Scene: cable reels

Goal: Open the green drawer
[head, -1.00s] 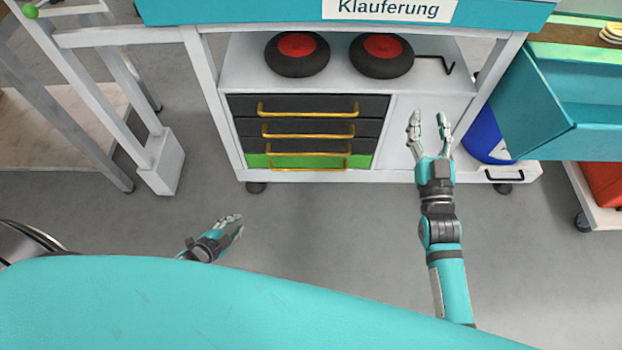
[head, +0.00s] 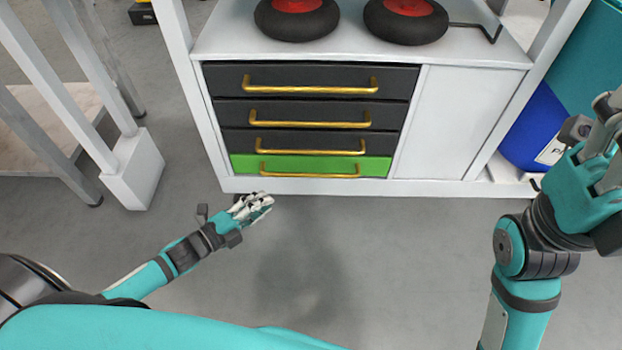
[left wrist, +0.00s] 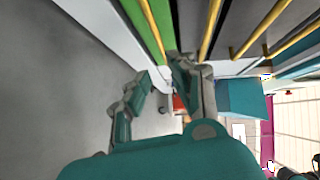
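The green drawer (head: 240,163) is the lowest of the stacked drawers in the white cabinet, and its front looks flush with the dark ones above. Its yellow bar handle (head: 310,174) runs along the front. My left gripper (head: 268,202) is low, just in front of and below the handle's left end, apart from it. In the left wrist view, the left gripper's fingers (left wrist: 161,70) are spread with nothing between them, and the green front (left wrist: 140,28) lies beyond them. My right gripper (head: 596,118) is raised at the right edge, partly cut off; its finger gap is unclear.
Dark drawers (head: 310,112) with yellow handles sit above the green one. Two black wheels with red hubs (head: 297,20) lie on the shelf. A white frame post (head: 135,170) stands left. A blue container (head: 535,125) is at right. The floor before the cabinet is clear.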

